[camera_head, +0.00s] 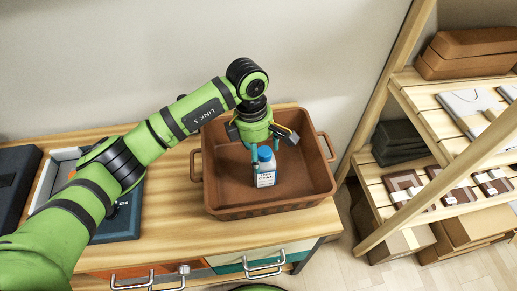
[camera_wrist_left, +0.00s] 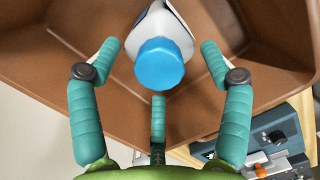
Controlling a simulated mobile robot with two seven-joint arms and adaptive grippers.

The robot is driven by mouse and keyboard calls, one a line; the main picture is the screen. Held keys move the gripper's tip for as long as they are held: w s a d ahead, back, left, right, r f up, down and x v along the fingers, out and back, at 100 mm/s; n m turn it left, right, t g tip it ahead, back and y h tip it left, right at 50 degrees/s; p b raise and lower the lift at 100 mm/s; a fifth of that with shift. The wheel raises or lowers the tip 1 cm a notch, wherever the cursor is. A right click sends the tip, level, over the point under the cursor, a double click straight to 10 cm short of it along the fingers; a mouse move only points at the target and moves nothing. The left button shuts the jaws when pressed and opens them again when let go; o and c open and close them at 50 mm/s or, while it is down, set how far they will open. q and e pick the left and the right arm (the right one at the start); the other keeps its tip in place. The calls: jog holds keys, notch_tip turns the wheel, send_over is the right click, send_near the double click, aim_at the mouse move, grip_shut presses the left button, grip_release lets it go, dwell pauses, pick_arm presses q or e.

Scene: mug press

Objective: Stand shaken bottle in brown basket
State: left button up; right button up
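The bottle is white with a blue cap and a printed label (camera_head: 265,177). It stands upright inside the brown basket (camera_head: 302,198), near the middle of its floor. My left gripper (camera_head: 265,150) is just above the bottle, fingers pointing down. In the left wrist view the blue cap (camera_wrist_left: 160,64) lies between the spread teal fingers (camera_wrist_left: 160,58), with gaps on both sides, so the gripper looks open and not holding it. My right gripper is not in view.
The basket sits on a wooden table (camera_head: 165,235) with drawers below. A dark blue device (camera_head: 122,222) and a tray of items are left of it. A wooden shelf (camera_head: 440,125) with boxes stands at the right. The wall is behind.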

pick_arm(q)
jog(key=shift+r, duration=0.15)
jog(key=shift+w+r, duration=0.1)
jog(key=shift+r, duration=0.1)
notch_tip(320, 180, up, 11)
jog(key=a+b, duration=0.1)
jog(key=b, duration=0.2)
jog(key=shift+w+a+r+b, duration=0.15)
jog(key=shift+w+r+b, duration=0.1)
jog(key=shift+b, duration=0.15)
jog(key=shift+f, duration=0.1)
